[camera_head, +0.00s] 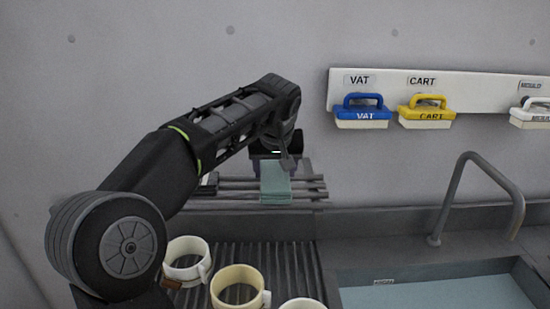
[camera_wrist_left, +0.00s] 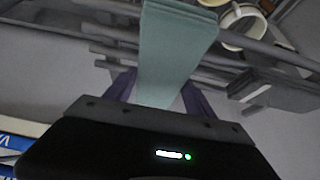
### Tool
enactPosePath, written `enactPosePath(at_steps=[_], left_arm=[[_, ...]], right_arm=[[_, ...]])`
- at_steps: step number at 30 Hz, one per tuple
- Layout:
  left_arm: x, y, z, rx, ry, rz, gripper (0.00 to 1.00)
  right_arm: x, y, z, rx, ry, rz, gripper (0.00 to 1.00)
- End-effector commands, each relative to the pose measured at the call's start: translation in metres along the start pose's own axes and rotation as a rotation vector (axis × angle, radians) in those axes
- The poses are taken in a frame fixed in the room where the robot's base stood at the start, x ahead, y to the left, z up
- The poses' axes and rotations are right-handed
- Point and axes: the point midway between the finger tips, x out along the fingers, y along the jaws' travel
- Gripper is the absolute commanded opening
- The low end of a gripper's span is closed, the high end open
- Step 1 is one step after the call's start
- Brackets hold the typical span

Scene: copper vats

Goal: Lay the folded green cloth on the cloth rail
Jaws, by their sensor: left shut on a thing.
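The folded green cloth (camera_head: 275,187) is a pale green strip in front of the back wall, over the bars of the cloth rail (camera_head: 310,184). My left gripper (camera_head: 275,158) is at the cloth's upper, far end, partly hidden by its own wrist. In the left wrist view the cloth (camera_wrist_left: 176,45) runs between the two dark purple fingers (camera_wrist_left: 160,92), which are shut on it. The rail's grey bars (camera_wrist_left: 108,40) pass behind the cloth there. I cannot tell whether the cloth touches the bars. My right gripper is not in view.
Several mugs (camera_head: 238,288) stand on the ribbed drainer below the rail. A sink (camera_head: 440,270) with a tap (camera_head: 489,165) is at right. Blue (camera_head: 362,112), yellow (camera_head: 427,112) and white brushes hang on a wall board.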

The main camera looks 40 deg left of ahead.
Motion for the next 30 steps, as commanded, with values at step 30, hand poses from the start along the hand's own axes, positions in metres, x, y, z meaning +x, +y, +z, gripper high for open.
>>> enactPosePath(at_steps=[30], left_arm=[[0.017,0.0,0.01,0.0,0.002,0.001,0.01]], right_arm=[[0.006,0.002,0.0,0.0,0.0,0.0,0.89]])
